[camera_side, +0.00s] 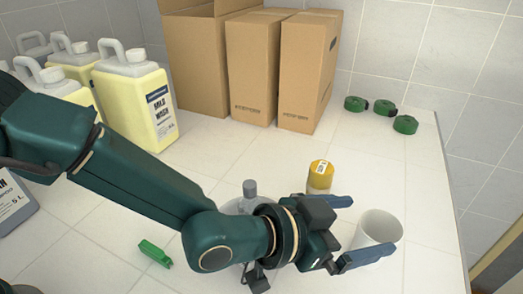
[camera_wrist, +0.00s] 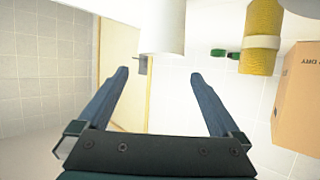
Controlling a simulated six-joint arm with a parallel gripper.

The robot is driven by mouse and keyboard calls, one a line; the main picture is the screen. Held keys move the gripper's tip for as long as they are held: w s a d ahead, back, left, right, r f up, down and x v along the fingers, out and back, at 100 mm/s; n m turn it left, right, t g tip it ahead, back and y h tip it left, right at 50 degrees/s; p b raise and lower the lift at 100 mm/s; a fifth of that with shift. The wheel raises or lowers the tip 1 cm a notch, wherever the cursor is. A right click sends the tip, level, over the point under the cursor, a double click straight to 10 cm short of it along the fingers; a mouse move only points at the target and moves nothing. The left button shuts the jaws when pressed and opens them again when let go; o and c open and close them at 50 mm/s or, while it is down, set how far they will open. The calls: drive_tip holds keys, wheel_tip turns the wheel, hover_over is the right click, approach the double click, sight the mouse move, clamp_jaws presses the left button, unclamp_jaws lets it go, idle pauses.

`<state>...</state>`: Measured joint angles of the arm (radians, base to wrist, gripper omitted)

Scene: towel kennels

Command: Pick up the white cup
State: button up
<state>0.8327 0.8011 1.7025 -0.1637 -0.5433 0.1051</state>
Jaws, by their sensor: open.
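The white cup (camera_side: 378,228) stands on the white tiled surface near its right edge in the side view. In the wrist view the white cup (camera_wrist: 163,25) is at the top middle, partly cut off by the frame. My gripper (camera_side: 372,225) is open, its two blue fingers spread toward the cup. In the wrist view the cup shows just past the tips of my gripper (camera_wrist: 160,73), in line with the gap. Nothing is held. I cannot tell whether a finger touches the cup.
A grey-capped bottle (camera_side: 250,189) is partly hidden by my arm. Cardboard boxes (camera_side: 305,75), yellow jugs (camera_side: 135,100) and green rolls (camera_side: 405,124) stand farther back. A green clip (camera_side: 155,253) lies at front left.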

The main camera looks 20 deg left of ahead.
sight(363, 236)
wheel_tip(363, 236, down, 4)
drive_tip(key=shift+w+r, duration=0.1)
drive_tip(key=shift+r, duration=0.1)
drive_tip(key=shift+x, duration=2.45)
drive_tip(key=shift+r, duration=0.1)
drive_tip(key=c, duration=1.1)
